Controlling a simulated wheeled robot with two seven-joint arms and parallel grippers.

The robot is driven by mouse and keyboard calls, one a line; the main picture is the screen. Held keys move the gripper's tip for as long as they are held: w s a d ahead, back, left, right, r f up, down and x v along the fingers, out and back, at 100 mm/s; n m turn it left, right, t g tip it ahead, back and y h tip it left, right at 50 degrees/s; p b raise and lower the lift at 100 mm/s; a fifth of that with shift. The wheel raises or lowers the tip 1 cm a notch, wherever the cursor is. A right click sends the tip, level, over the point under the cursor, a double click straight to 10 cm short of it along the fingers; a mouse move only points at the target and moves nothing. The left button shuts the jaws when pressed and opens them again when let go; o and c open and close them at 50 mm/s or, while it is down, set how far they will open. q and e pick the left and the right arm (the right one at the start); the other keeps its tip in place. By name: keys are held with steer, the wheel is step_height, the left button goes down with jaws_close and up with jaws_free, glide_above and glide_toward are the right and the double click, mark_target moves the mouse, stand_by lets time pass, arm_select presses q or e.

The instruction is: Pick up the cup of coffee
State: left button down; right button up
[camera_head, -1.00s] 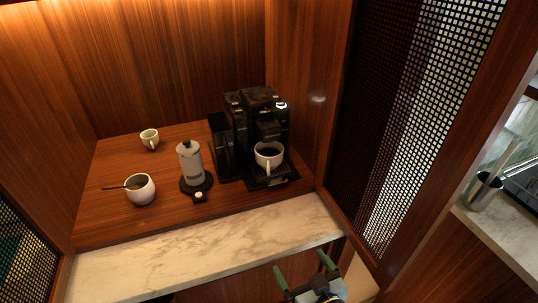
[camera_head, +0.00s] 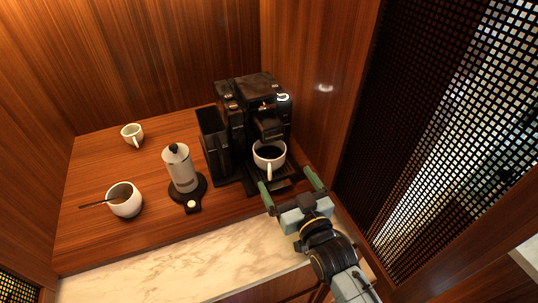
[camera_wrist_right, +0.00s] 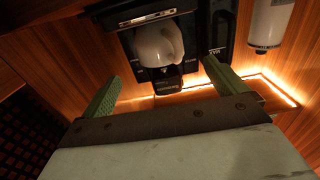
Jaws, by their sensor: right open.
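A white cup of dark coffee (camera_head: 269,154) stands upright on the drip tray of the black coffee machine (camera_head: 250,115), under its spout. Its handle faces the front. In the right wrist view the white cup (camera_wrist_right: 158,45) shows ahead, beyond the fingers. My right gripper (camera_head: 290,185) is open and empty, with green fingers pointing at the cup. It is just in front of the machine, apart from the cup. The right wrist view shows both fingers of the gripper (camera_wrist_right: 165,85) spread wide. My left gripper is not in view.
A grey-and-black canister (camera_head: 181,170) stands on a dark base left of the machine. A white bowl with a spoon (camera_head: 125,203) and an empty small cup (camera_head: 132,134) stand farther left. The marble front edge (camera_head: 180,262) is clear.

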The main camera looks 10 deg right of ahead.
mark_target(276, 162)
steer(key=x, duration=0.3)
steer(key=shift+w, duration=0.3)
steer(key=shift+w+a, duration=0.1)
steer(key=shift+w, duration=0.1)
steer(key=x, duration=0.4)
steer(key=shift+w, duration=0.5)
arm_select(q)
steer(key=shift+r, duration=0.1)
arm_select(e)
steer(key=c, duration=1.2)
